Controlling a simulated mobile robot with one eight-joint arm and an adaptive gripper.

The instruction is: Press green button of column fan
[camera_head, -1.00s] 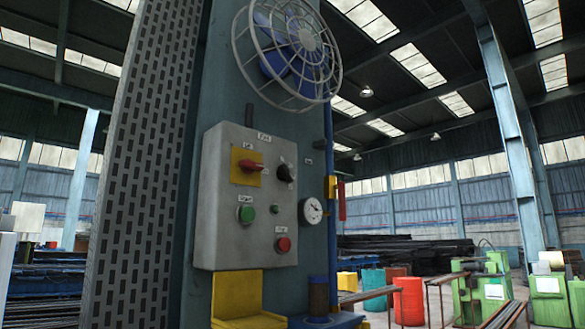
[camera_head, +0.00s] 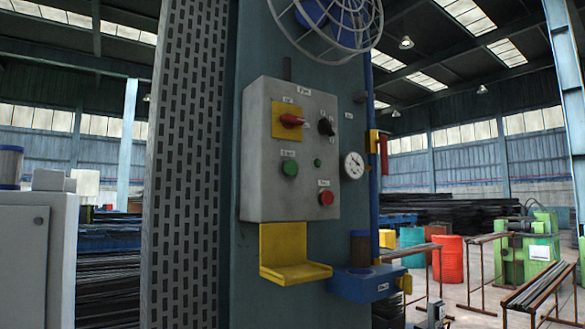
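The column fan (camera_head: 340,15) is at the top of the blue-grey column, behind a round wire guard, partly cut off by the frame. Below it a grey control box (camera_head: 262,150) is fixed to the column. The green button (camera_head: 289,168) sits at the box's lower left, under a small label. A smaller green round part (camera_head: 318,162) is to its right. A red button (camera_head: 326,198) is at the lower right. A red rotary switch (camera_head: 291,121) on a yellow plate is above the green button, and a black knob (camera_head: 326,126) is at upper right. My gripper is not in view.
A yellow bracket (camera_head: 290,270) juts out below the box, and a blue shelf (camera_head: 365,284) with a dark cylinder is to its right. A dial gauge (camera_head: 354,165) is beside the box. A grey cabinet (camera_head: 22,262) stands at left. Barrels and racks are behind at right.

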